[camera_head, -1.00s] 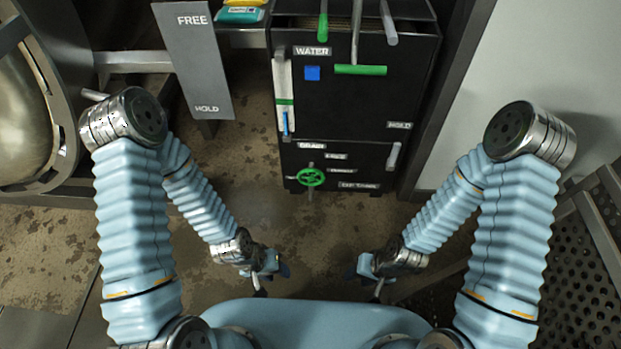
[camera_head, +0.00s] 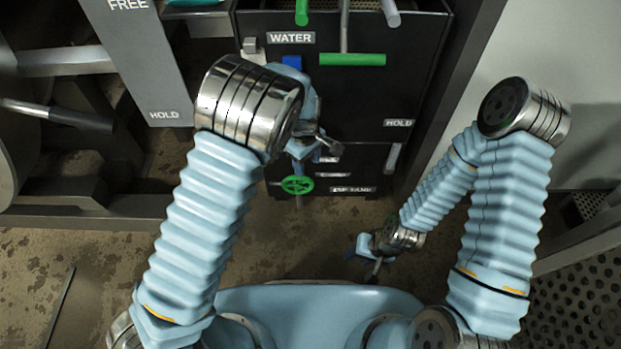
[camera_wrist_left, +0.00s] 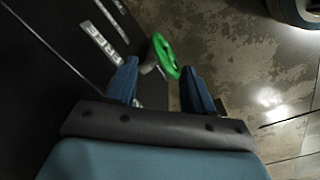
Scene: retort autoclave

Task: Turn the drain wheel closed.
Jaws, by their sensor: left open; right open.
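The green drain wheel (camera_head: 297,185) is low on the front of the black cabinet (camera_head: 335,95). In the left wrist view the wheel (camera_wrist_left: 166,56) is seen nearly edge-on, on a pale stem. My left gripper (camera_head: 302,152) is just above the wheel in the head view, partly hidden by its own arm. In the wrist view the left gripper (camera_wrist_left: 158,75) is open, with the wheel between or just beyond its two blue fingertips; I cannot tell whether they touch it. My right gripper (camera_head: 363,262) is open and empty, low at the right, away from the cabinet.
Above the wheel are the WATER label (camera_head: 291,38), a green-gripped lever (camera_head: 352,59) and a HOLD label (camera_head: 398,123). A grey FREE/HOLD panel (camera_head: 150,60) stands at the left. A perforated metal surface (camera_head: 585,300) is at the right. The floor before the cabinet is clear.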

